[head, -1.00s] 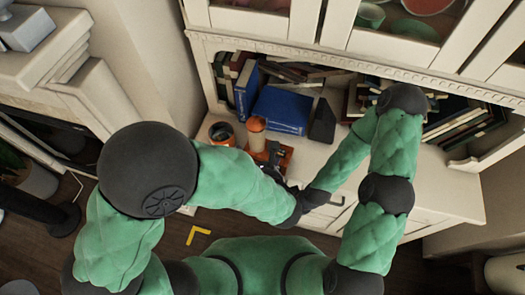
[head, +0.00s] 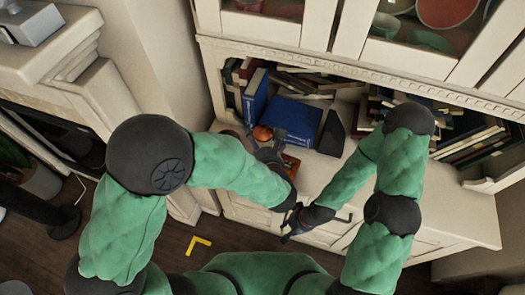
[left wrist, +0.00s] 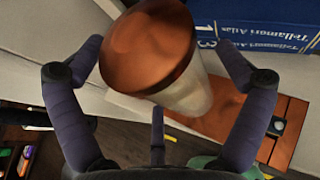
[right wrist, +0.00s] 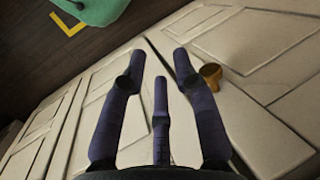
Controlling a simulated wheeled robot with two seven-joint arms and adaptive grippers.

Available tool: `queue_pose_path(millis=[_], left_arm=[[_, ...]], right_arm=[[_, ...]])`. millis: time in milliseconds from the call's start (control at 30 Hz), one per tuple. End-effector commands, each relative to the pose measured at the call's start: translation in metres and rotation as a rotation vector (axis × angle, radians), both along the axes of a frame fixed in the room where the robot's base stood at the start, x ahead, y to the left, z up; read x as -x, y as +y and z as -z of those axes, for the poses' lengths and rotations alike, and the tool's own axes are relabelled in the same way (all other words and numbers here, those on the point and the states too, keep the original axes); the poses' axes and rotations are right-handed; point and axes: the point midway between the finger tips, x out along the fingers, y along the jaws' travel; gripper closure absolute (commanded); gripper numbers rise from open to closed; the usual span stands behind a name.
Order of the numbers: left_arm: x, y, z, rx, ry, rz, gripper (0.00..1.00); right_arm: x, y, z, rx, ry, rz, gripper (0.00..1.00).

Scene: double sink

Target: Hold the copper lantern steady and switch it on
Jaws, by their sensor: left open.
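The copper lantern (left wrist: 150,45) has a rounded copper cap and a pale cylindrical body, and shows large in the left wrist view. In the head view its copper cap (head: 262,132) shows on the cabinet ledge, with its lower part hidden behind my left gripper. My left gripper (head: 268,152) is open, with its fingers (left wrist: 158,75) spread on either side of the lantern; I cannot tell whether they touch it. My right gripper (head: 289,230) is lower, in front of the cabinet doors. Its fingers (right wrist: 156,55) are apart and empty. No switch can be made out.
An orange-brown wooden object (left wrist: 285,130) lies beside the lantern. A blue atlas (head: 290,118) and a dark upright block (head: 331,133) stand behind it. Shelves of books flank them. A brass knob (right wrist: 210,72) sticks out from the cabinet door near my right gripper.

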Motion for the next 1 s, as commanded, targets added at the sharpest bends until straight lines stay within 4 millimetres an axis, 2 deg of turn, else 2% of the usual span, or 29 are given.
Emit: queue_pose_path(millis=[167, 433, 467, 667, 1000], left_arm=[[-0.0079, 0.0024, 0.0036, -0.001, 0.000, 0.000, 0.00], [-0.0086, 0.0024, 0.0036, -0.001, 0.000, 0.000, 0.00], [-0.0085, 0.0024, 0.0037, -0.001, 0.000, 0.000, 0.06], [-0.0084, 0.0024, 0.0037, 0.000, 0.001, 0.000, 0.62], [-0.0081, 0.0025, 0.0041, -0.001, 0.001, 0.000, 0.64]], right_arm=[[0.0000, 0.0000, 0.0024, 0.000, 0.000, 0.000, 0.70], [0.0000, -0.0001, 0.0022, 0.000, 0.000, 0.000, 0.70], [0.0000, -0.0001, 0.0022, 0.000, 0.000, 0.000, 0.70], [0.0000, -0.0001, 0.0022, 0.000, 0.000, 0.000, 0.70], [0.0000, 0.0000, 0.0023, 0.000, 0.000, 0.000, 0.70]])
